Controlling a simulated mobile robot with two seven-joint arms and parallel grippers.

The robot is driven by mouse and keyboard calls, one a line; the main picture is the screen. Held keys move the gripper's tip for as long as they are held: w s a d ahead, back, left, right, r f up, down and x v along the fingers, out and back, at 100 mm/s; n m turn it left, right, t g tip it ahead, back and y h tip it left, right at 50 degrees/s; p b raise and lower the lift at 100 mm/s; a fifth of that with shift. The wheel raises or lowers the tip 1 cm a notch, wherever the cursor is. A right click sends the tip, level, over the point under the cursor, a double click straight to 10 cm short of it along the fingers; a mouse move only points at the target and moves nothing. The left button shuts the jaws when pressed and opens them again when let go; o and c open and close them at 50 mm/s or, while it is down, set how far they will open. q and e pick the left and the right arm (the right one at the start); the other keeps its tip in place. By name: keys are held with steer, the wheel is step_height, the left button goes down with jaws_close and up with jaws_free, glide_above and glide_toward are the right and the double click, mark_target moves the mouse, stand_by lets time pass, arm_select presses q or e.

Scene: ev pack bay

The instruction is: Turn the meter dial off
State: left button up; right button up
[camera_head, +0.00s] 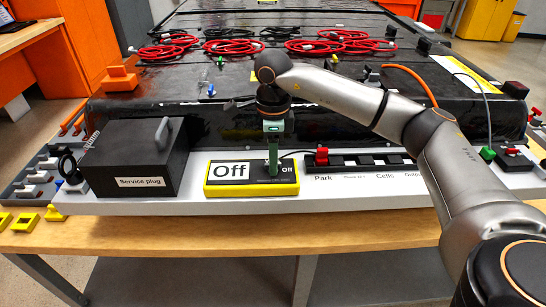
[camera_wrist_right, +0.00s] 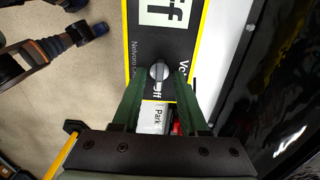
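The meter (camera_head: 231,172) is a yellow-edged black box lying on the light shelf in the head view. Its display reads "Off". In the right wrist view the meter (camera_wrist_right: 145,45) shows its round grey dial (camera_wrist_right: 158,72) with a pale bar, beside a partly hidden "Off" label. My right gripper (camera_head: 273,172) points down over the right part of the meter and hides the dial in the head view. In the right wrist view its green fingers (camera_wrist_right: 157,88) stand apart on either side of the dial's line; contact cannot be told.
A black service plug box (camera_head: 138,160) stands left of the meter. A black block with a red plug (camera_head: 321,157) at "Park" is close on the right. A dark battery pack (camera_head: 190,88) with red cable coils rises behind. The wooden bench edge (camera_head: 200,241) is in front.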

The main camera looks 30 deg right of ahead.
step_height(320, 180, up, 12)
steer(key=shift+r, duration=0.25)
stand_by(0.4)
stand_by(0.4)
